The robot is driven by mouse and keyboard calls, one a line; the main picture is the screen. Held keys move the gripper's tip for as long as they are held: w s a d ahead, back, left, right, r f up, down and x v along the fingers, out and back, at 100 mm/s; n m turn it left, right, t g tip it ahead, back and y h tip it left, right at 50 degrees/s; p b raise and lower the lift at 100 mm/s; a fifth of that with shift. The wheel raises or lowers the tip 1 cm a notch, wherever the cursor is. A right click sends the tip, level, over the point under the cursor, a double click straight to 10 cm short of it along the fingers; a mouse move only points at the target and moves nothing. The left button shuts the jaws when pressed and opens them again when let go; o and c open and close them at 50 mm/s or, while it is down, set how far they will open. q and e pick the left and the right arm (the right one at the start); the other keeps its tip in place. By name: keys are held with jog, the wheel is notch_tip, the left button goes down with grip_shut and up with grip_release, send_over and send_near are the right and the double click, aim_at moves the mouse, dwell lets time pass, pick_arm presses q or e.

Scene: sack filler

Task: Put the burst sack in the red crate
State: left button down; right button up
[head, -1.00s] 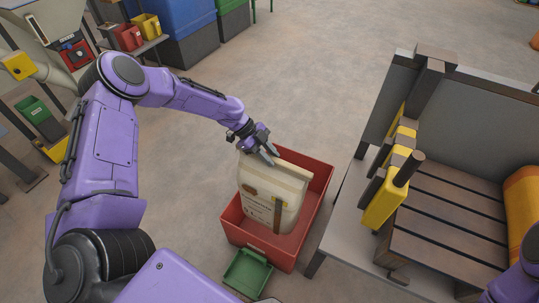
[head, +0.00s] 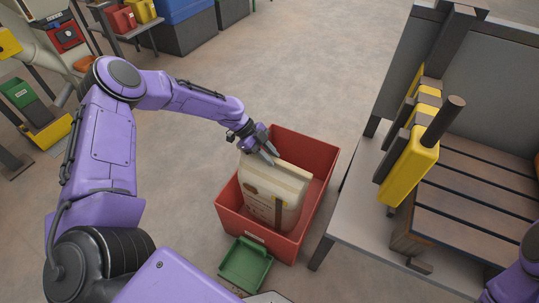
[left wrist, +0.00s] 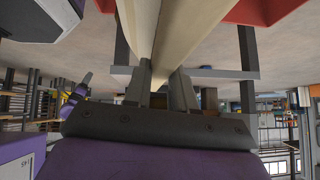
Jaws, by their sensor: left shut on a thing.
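The burst sack (head: 274,188) is cream-coloured with brown patches and a dark stripe on its front. It hangs upright from my left gripper (head: 268,152), whose fingers are shut on its top edge. The left wrist view shows the two fingers (left wrist: 160,85) pinching the pale sack (left wrist: 166,30). The sack is within the outline of the red crate (head: 318,222), nearer its left side. I cannot tell whether its bottom touches the crate floor. A corner of the crate (left wrist: 260,10) shows in the wrist view. My right gripper is out of view.
A small green bin (head: 245,266) stands against the crate's front. A grey bench (head: 348,225) with yellow-and-grey parts (head: 410,165) and a slatted wooden platform (head: 465,195) is close on the right. Open floor (head: 290,75) lies behind the crate. Machinery with colored bins stands at the far left.

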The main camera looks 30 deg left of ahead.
pick_arm(q)
jog(key=shift+f, duration=0.2)
jog(key=c, duration=0.8)
grip_release()
jog(key=shift+c, duration=0.2)
jog(key=p+v, duration=0.1)
jog(key=v, duration=0.8)
jog(key=shift+a+r+p, duration=0.1)
jog(key=shift+r+p, duration=0.1)
jog(key=shift+p, duration=0.2)
jog(key=shift+s+a+r, duration=0.1)
jog(key=shift+a+r, duration=0.25)
jog(key=shift+a, duration=0.1)
